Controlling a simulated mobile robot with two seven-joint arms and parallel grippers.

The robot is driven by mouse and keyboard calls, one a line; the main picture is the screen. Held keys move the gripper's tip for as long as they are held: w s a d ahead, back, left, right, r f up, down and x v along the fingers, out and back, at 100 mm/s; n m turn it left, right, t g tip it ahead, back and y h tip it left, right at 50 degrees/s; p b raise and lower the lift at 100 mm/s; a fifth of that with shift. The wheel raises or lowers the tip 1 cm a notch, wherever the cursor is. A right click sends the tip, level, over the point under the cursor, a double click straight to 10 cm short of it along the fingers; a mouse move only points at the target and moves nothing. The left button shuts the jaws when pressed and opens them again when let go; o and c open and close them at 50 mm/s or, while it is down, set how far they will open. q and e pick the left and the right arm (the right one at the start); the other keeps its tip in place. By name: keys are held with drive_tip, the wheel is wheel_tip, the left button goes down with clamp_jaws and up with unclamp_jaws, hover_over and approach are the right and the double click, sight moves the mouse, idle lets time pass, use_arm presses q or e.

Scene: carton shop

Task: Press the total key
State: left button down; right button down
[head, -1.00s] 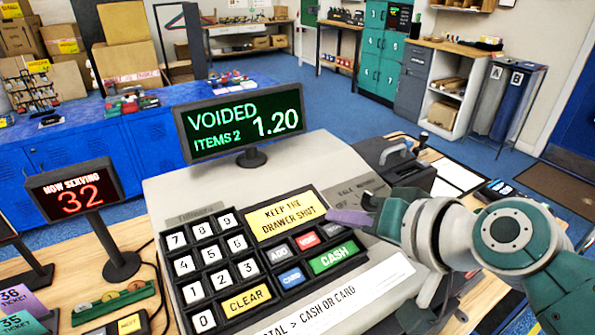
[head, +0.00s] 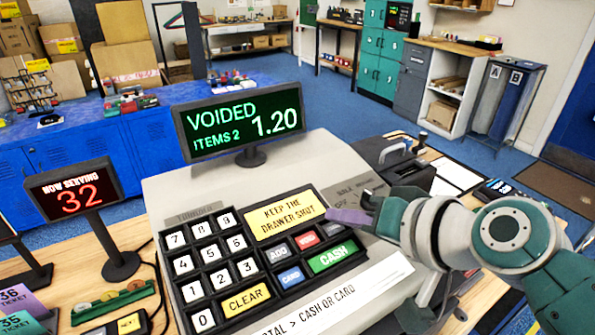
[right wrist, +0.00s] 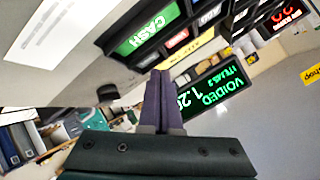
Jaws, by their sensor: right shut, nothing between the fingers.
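The cash register (head: 365,262) stands on the counter with its keypad facing me. Its function keys include a grey ADD key (head: 278,253), a red VOID key (head: 307,239), a blue CARD key (head: 290,277) and a green CASH key (head: 333,257). A dark key (head: 334,229) sits right of the red one; its label is not readable, so I cannot tell if it is the total key. My right gripper (head: 336,215) is shut and empty, its purple fingers just above and beyond that dark key. The fingers (right wrist: 160,74) show near the keys in the right wrist view. My left gripper is not in view.
The register display (head: 243,122) reads VOIDED, ITEMS 2, 1.20. A NOW SERVING 32 display (head: 78,190) stands at left.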

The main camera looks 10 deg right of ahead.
idle(0.4)
drive_tip(key=shift+w+f+b, duration=0.1)
drive_tip(key=shift+f+b, duration=0.25)
drive_tip(key=shift+f, duration=0.1)
drive_tip(key=shift+w+f+b, duration=0.1)
drive_tip(key=shift+f+b, duration=0.25)
idle(0.6)
drive_tip(key=shift+r, duration=0.1)
drive_tip(key=shift+r+p, duration=0.65)
drive_tip(key=shift+p, duration=0.15)
drive_tip(key=shift+s+r, duration=0.1)
drive_tip(key=shift+s, duration=0.1)
